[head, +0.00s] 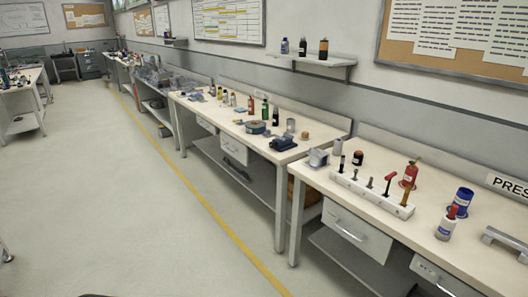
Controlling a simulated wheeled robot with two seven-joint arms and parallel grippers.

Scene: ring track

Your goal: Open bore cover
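I cannot pick out a bore cover in the head view; nothing is clearly recognisable as one at this size. A long workbench (372,208) runs along the right wall. On its near part stands a white rack (364,193) with several upright tools, one of them red-handled. A grey device (318,157) sits at the far end of this bench section. On the section behind it lies a dark blue device (283,143). Neither of my grippers is in view.
A metal handle (506,241) is at the right edge. Closed drawers (352,232) sit under the bench. The floor (120,200) left of the yellow line is clear.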

